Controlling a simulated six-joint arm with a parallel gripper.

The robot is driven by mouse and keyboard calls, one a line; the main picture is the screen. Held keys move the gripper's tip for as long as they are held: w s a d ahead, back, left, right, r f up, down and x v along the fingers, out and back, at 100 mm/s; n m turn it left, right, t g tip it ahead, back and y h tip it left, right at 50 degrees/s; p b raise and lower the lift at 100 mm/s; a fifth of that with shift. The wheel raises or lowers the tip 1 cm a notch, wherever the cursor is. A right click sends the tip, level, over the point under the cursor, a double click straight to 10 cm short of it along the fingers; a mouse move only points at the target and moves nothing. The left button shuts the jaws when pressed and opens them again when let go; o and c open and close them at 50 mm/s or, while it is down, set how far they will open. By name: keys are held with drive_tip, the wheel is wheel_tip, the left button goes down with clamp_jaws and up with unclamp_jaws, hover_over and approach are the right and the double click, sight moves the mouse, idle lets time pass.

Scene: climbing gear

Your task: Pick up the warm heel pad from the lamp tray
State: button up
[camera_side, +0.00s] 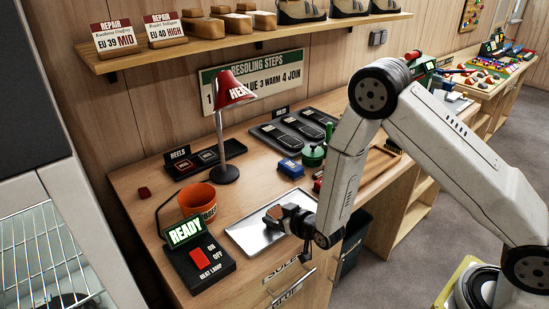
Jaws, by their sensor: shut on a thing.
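The shallow metal tray (243,236) lies on the bench near its front edge, beside the heat lamp base. My gripper (275,217) reaches in from the right, low over the right part of the tray. Its jaws are shut on a small piece, which I take to be the heel pad; jaws and piece look dark and brown and are hard to tell apart at this size. I cannot tell whether the piece touches the tray.
The heat lamp base (205,266) with a red switch and a green READY sign (184,232) stands left of the tray. An orange pot (197,201) is behind it. A red desk lamp (232,90), heel rack (205,158) and blue block (291,168) stand farther back.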

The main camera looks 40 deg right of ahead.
sight(280, 215)
drive_tip(key=shift+r, duration=4.85)
drive_tip(key=shift+d, duration=0.1)
